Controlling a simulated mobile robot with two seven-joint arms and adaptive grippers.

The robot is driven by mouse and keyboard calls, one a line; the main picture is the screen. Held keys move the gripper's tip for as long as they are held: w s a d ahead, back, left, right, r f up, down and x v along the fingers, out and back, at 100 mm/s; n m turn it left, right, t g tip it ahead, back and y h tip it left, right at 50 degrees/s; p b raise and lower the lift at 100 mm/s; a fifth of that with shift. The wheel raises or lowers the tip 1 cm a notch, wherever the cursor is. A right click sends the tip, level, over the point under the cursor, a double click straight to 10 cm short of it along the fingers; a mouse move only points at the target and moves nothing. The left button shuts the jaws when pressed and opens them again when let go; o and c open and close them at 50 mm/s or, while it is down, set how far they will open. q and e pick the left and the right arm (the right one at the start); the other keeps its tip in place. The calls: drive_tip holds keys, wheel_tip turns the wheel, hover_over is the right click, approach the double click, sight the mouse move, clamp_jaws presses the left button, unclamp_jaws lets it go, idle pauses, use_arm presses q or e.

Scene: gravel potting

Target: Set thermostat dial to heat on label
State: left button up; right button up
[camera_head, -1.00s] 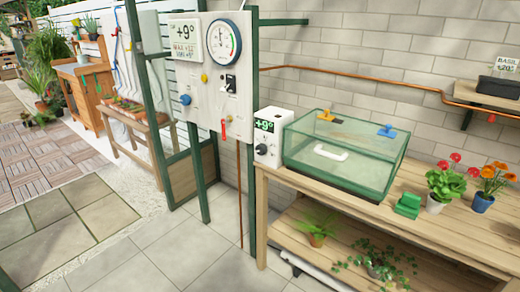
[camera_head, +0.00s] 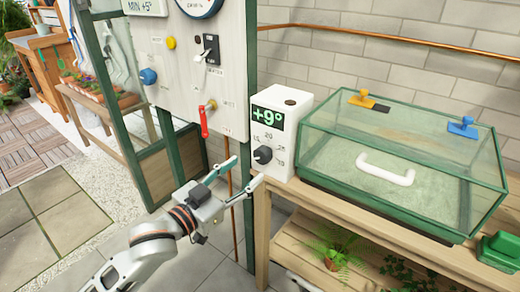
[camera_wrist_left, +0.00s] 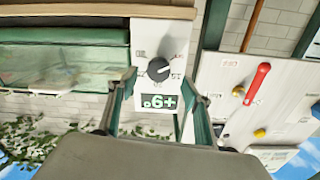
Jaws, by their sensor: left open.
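The thermostat is a white box (camera_head: 281,130) on the left end of the wooden bench, with a green "+9°" display (camera_head: 267,116). Its black dial (camera_head: 263,155) sits below the display, with small numbers around it, one reading 20. My left gripper (camera_head: 246,170) is open and empty, just left of and in front of the dial, apparently apart from it. In the left wrist view, which is upside down, the dial (camera_wrist_left: 158,69) and display (camera_wrist_left: 160,101) show between the spread fingers (camera_wrist_left: 163,95). My right gripper is out of view.
A glass case (camera_head: 400,150) with a white handle stands right beside the thermostat. To the left, a panel (camera_head: 185,75) carries a red-handled valve (camera_head: 205,118), a switch and knobs. A green post stands between panel and bench.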

sight(259, 159)
use_arm(q)
drive_tip(key=shift+w+d+r, duration=0.15)
drive_tip(key=shift+w+d, duration=0.3)
drive_tip(key=shift+w, duration=0.1)
drive_tip(key=b+x, duration=0.1)
drive_tip(key=x, duration=0.1)
drive_tip(key=shift+w+d, duration=0.15)
drive_tip(key=shift+d, duration=0.1)
drive_tip(key=shift+x, duration=1.15)
drive_tip(key=shift+w+d+b, duration=0.3)
drive_tip(key=shift+w, duration=0.3)
drive_tip(key=c, duration=0.9)
drive_tip(key=shift+c, duration=1.1)
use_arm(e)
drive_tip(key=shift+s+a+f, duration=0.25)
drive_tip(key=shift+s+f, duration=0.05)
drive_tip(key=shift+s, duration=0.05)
